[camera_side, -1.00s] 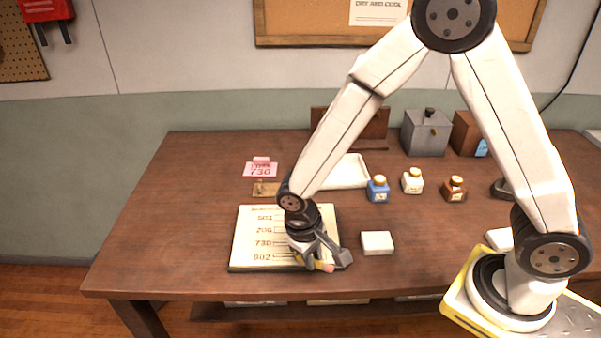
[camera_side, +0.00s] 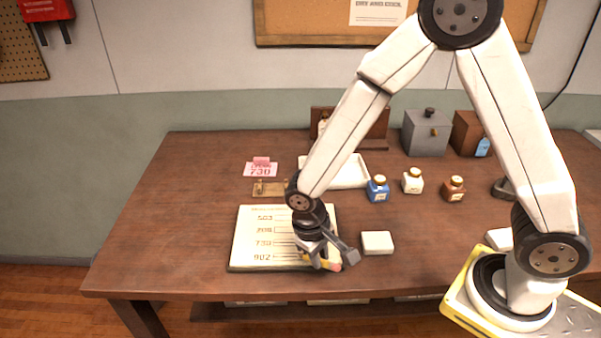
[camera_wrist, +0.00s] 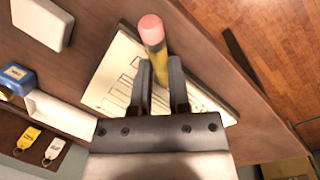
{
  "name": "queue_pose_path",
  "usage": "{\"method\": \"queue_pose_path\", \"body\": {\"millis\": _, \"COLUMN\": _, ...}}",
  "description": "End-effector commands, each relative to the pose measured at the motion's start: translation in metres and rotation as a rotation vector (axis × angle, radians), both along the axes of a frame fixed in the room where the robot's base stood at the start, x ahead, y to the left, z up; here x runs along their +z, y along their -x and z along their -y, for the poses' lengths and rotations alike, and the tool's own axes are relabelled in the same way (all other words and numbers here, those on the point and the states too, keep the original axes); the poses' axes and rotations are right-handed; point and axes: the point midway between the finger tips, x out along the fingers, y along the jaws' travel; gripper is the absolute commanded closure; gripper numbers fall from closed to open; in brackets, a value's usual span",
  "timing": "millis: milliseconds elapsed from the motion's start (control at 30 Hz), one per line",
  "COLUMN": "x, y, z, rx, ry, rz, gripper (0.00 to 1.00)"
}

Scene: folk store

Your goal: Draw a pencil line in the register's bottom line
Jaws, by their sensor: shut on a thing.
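The register (camera_side: 255,240) lies flat near the table's front edge, with numbered lines printed on it; 902 is at the bottom. It also shows in the wrist view (camera_wrist: 113,72). My gripper (camera_side: 322,259) is over the register's lower right part. It is shut on a yellow pencil (camera_wrist: 157,58), whose pink eraser end points toward the wrist camera. In the side view the pencil's pink end (camera_side: 336,267) sticks out to the right of the fingers. The pencil's tip is hidden, so I cannot tell whether it touches the page. The right ends of the lower lines are hidden by my gripper.
A white block (camera_side: 377,242) lies just right of the register. Blue (camera_side: 378,189), white (camera_side: 412,181) and brown (camera_side: 454,189) bottles stand behind it. A white tray (camera_side: 345,172) and a pink 730 card (camera_side: 260,169) lie farther back. The table's left side is clear.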

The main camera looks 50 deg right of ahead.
Motion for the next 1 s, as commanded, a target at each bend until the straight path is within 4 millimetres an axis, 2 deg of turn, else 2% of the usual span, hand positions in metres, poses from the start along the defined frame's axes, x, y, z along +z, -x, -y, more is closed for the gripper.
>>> {"method": "queue_pose_path", "body": {"millis": 1000, "x": -0.001, "y": 0.012, "z": 0.011, "rx": 0.000, "ry": 0.000, "rz": -0.001, "gripper": 1.00}}
